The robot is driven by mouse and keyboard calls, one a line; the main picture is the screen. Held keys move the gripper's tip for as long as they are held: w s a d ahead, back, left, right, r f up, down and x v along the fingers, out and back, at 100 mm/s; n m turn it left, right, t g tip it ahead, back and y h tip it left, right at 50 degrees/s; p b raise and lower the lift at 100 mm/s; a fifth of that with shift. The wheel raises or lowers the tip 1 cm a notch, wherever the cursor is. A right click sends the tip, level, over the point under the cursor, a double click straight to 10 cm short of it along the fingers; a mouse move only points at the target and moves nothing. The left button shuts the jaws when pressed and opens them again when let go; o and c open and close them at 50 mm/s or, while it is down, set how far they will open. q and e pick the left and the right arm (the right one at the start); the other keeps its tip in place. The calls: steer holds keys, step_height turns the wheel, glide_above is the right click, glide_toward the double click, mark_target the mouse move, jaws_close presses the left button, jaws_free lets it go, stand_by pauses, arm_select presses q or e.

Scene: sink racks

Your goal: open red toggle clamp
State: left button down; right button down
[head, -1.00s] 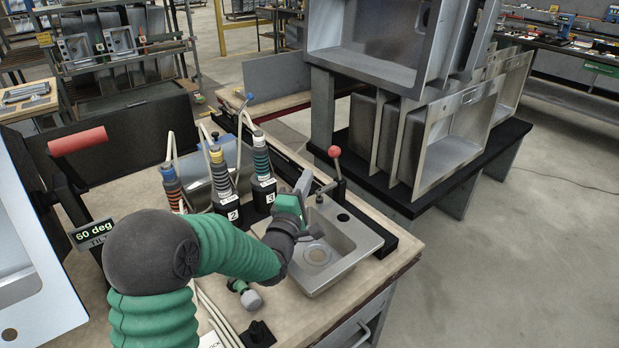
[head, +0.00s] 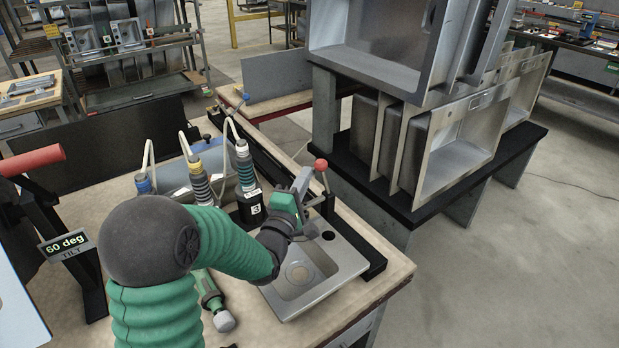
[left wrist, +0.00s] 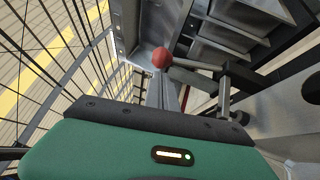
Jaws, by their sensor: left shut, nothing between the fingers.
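The red toggle clamp shows as a red ball knob (head: 321,164) on a dark lever at the back edge of the small steel sink (head: 350,262). The lever stands roughly upright. In the left wrist view the red knob (left wrist: 162,57) is just beyond the grey fingers, with a metal bar running off to its right. My left gripper (head: 303,180) is shut and empty, close to the left of the knob. I cannot tell whether it touches the lever. The clamp's base is partly hidden behind my gripper. My right gripper is not in view.
Several bottle-like tools with hoses, one a black holder marked 3 (head: 251,207), stand left of my gripper. A green tool (head: 211,297) lies beside the sink. A red-handled tilt lever (head: 32,160) is at far left. Large sinks (head: 445,160) are racked behind. The bench's right corner is clear.

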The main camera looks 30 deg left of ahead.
mark_target(320, 161)
arm_select(q)
steer(key=shift+w+a, duration=0.1)
steer(key=shift+a, duration=0.05)
steer(key=shift+w+r+p, duration=0.1)
steer(key=shift+r+p, duration=0.05)
steer(key=shift+p, duration=0.25)
steer(key=shift+w+d+r+m+g+h+p, duration=0.2)
steer(key=shift+d+r+p, duration=0.2)
steer(key=shift+d+p, duration=0.15)
steer(key=shift+w+d+r+m+g+h+p, duration=0.1)
steer(key=shift+d+r+m+g+p, duration=0.1)
steer(key=shift+d+r+p, duration=0.3)
steer(key=w+r+g+p, duration=0.1)
steer(key=p, duration=0.2)
steer(key=shift+w+d+m+p, duration=0.1)
steer(key=shift+d+m+p, duration=0.05)
steer(key=shift+m+p, duration=0.25)
steer(key=w+d+f+m+g+p, duration=0.1)
steer(key=w+d+m+g+p, duration=0.3)
steer(key=p, duration=1.7)
steer(key=w+g, duration=0.4)
steer(key=w, duration=0.2)
steer(key=shift+w+f, duration=0.2)
steer(key=shift+f, duration=0.2)
